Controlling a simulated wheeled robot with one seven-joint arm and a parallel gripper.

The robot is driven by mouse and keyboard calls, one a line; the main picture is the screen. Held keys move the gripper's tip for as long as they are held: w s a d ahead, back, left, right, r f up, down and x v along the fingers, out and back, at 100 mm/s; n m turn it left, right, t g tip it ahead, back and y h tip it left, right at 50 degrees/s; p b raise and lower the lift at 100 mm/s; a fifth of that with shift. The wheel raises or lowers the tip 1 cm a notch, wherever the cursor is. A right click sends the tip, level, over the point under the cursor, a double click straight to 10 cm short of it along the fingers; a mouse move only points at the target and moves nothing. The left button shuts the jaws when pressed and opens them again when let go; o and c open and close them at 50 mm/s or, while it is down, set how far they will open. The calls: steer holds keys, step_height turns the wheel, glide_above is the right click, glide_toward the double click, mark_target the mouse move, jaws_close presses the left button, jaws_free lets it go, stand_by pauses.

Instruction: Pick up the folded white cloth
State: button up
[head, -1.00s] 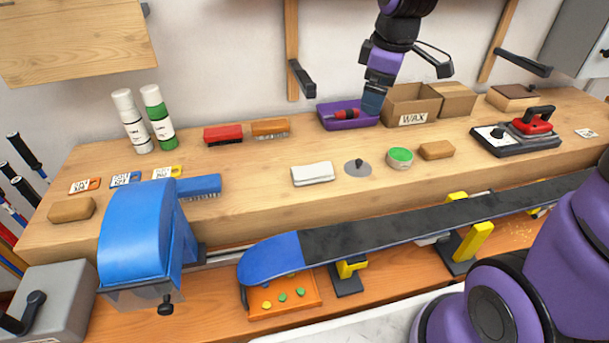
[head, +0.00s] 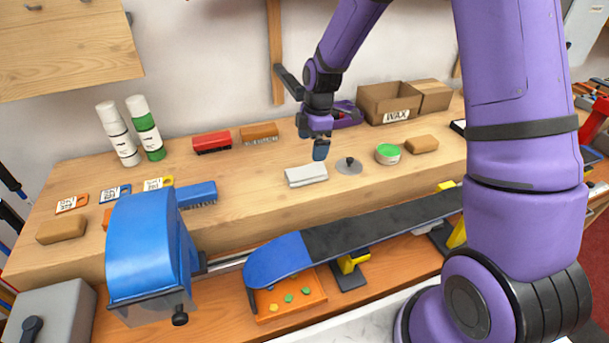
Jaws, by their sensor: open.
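The folded white cloth (head: 306,175) lies flat on the wooden bench top, near its front edge, in the head view. My gripper (head: 312,146) is above and just behind the cloth, pointing down, with its blue-grey fingers apart. It is open and holds nothing. The cloth is fully in view and the gripper does not appear to touch it. The exact height of the fingers over the bench is hard to tell.
A grey metal disc with a knob (head: 349,166) sits close to the right of the cloth. A green-topped tin (head: 388,153) and a brown block (head: 421,144) stand farther right. Red (head: 212,142) and orange (head: 259,133) brushes lie behind left. A snowboard (head: 380,229) is clamped in front.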

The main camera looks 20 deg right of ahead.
mark_target(307, 171)
steer(key=f, duration=0.3)
steer(key=a+f, duration=0.1)
steer(key=f, duration=0.5)
steer(key=shift+a, duration=0.2)
steer(key=shift+c, duration=0.2)
steer(key=c, duration=0.9)
